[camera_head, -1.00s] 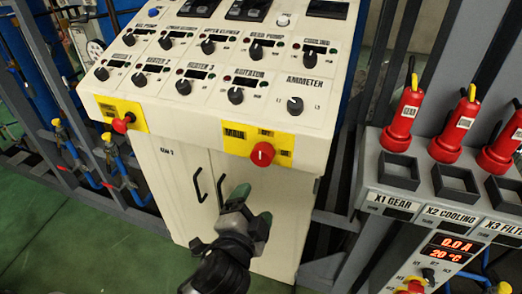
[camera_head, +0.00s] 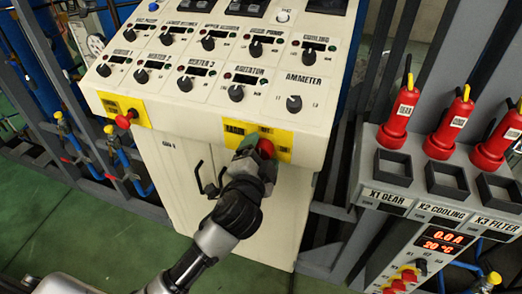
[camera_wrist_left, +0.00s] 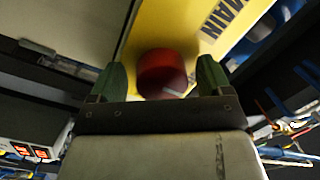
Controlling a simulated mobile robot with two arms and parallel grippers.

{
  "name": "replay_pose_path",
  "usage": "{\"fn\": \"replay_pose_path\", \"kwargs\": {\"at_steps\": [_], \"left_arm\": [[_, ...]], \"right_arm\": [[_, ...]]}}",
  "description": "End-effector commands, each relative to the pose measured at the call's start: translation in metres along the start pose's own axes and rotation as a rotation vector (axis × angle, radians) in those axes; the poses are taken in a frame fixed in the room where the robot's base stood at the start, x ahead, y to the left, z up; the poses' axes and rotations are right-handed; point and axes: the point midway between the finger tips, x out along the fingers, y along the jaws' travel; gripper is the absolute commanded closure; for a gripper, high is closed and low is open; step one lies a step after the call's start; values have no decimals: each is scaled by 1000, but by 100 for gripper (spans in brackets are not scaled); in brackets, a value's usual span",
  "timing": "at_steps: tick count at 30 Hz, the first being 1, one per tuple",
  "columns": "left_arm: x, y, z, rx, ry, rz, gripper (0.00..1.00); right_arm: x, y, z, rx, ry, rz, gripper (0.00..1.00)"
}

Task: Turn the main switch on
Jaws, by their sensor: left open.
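The main switch is a red round knob (camera_head: 266,148) on a yellow plate (camera_head: 283,157) at the lower front edge of the cream control cabinet. In the left wrist view the red knob (camera_wrist_left: 162,73) sits between the two green fingertips, with a yellow plate marked MAIN (camera_wrist_left: 205,22) behind it. My left gripper (camera_head: 258,155) is open, with its fingers at either side of the knob. I cannot tell whether a finger touches it. The gripper hides part of the knob and plate in the head view. My right gripper is not in view.
A second red knob (camera_head: 125,119) on a yellow plate sits at the cabinet's left. Several black dials cover the sloped panel (camera_head: 258,105). Cabinet door handles (camera_head: 199,178) lie below left of my gripper. A grey rack (camera_head: 375,170) with red plugs stands at the right.

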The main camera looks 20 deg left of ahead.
Motion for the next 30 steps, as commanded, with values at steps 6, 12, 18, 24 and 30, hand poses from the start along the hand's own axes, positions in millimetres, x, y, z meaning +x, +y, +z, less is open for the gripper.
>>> {"fn": "replay_pose_path", "kwargs": {"at_steps": [6, 12, 18, 24, 30], "left_arm": [[1, 0, 0, -1, 0, 0, 21], [1, 0, 0, -1, 0, 0, 45], [1, 0, 0, -1, 0, 0, 70], [1, 0, 0, 18, 1, -1, 70], [1, -1, -1, 101, 4, -6, 70]], "right_arm": [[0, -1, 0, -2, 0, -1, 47], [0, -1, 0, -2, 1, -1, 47], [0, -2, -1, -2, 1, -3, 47], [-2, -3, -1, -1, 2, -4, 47], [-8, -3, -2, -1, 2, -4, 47]]}}
